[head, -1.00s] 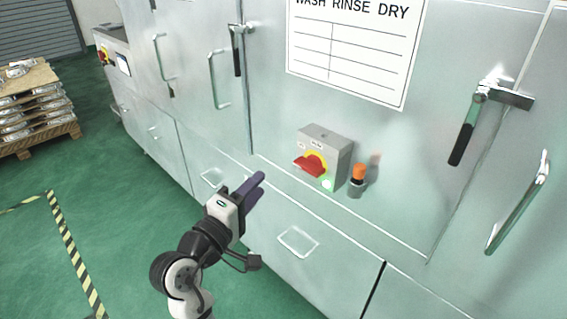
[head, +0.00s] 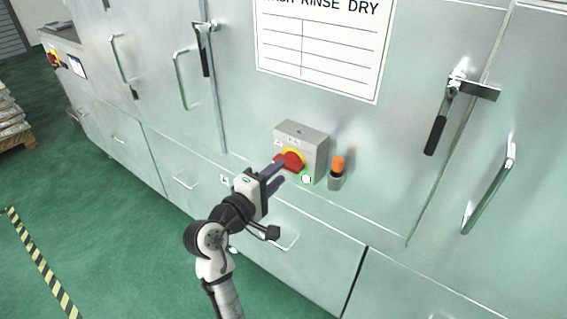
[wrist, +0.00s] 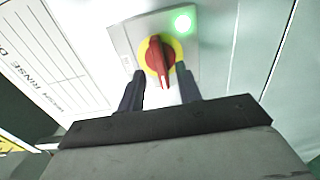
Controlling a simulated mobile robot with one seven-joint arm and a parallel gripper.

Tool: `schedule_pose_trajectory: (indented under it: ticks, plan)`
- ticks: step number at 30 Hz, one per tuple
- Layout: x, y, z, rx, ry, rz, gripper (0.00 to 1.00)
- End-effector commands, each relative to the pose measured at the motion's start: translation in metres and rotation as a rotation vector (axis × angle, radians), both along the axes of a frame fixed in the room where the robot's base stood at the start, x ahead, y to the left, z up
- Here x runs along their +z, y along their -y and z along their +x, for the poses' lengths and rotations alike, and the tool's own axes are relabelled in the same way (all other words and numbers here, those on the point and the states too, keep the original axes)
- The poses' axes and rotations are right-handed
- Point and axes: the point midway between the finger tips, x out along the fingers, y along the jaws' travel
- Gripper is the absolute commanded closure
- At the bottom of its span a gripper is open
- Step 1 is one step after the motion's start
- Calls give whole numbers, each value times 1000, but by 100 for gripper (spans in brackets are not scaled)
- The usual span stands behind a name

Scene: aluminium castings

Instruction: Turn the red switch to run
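The red switch (head: 288,161) is a rotary handle on a yellow disc, on the front of a grey box (head: 313,146) fixed to the metal cabinet. In the wrist view the red handle (wrist: 158,57) stands between my two fingers, close to their tips. My gripper (head: 277,174) is open, with one dark finger on each side of the handle. I cannot tell whether the fingers touch it. A green light (wrist: 182,24) glows on the box beside the disc; it also shows in the head view (head: 306,179). The position labels are too small to read.
A white sign (head: 322,45) is above. Cabinet door handles (head: 437,125) stick out at right and left (head: 180,80). Open green floor (head: 110,240) lies at left.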

Motion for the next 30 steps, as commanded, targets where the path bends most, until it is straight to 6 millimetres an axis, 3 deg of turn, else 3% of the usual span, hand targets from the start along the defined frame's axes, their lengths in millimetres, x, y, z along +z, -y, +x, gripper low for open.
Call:
schedule_pose_trajectory:
  ticks: [6, 17, 26, 30]
  plan:
    - [1, 16, 22, 0, -1, 0, 65]
    - [0, 20, 27, 2, 1, 1, 65]
    - [0, 19, 27, 2, 0, 0, 100]
    - [0, 19, 27, 2, 1, 1, 100]
